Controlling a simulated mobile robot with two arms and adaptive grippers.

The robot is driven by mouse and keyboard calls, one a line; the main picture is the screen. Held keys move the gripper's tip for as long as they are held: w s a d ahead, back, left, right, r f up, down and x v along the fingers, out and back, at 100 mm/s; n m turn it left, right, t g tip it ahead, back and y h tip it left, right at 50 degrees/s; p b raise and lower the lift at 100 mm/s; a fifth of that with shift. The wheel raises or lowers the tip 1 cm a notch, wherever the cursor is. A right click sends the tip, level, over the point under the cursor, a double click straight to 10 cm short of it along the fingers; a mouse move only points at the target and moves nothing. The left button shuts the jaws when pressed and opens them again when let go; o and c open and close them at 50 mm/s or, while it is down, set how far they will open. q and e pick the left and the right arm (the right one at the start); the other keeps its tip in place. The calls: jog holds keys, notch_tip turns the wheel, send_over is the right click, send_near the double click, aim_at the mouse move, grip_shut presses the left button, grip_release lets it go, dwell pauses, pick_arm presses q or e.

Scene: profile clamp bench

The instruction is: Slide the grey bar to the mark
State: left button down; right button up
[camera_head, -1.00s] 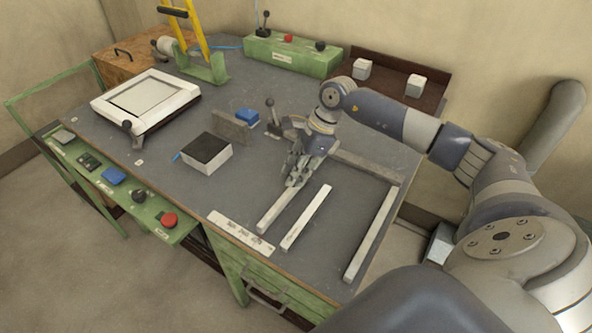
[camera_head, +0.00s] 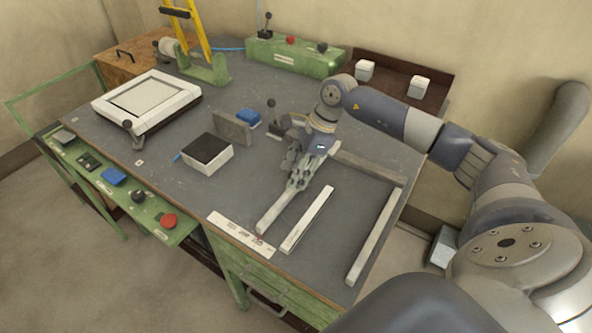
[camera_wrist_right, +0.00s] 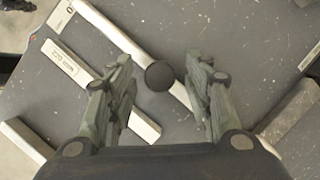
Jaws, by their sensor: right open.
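A light grey bar (camera_head: 269,219) lies on the bench under my right gripper (camera_head: 293,190), its front end pointing at a white marked strip (camera_head: 241,234). In the right wrist view this bar (camera_wrist_right: 105,24) runs between the two open fingers of the right gripper (camera_wrist_right: 160,92). I cannot tell whether a finger touches it. The gripper hides the bar's back part in the head view. The strip also shows in the wrist view (camera_wrist_right: 60,14). My left gripper is not in view.
A paler printed bar (camera_head: 308,219) lies just right of the gripper; another bar (camera_head: 375,237) lies along the right edge. A dark grey rail (camera_head: 368,167) lies behind them. A black-topped box (camera_head: 208,153), an upright grey plate (camera_head: 232,128) and a lever (camera_head: 272,112) stand left.

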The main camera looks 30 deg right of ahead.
jog(key=v, duration=1.2)
jog(key=shift+d, duration=0.1)
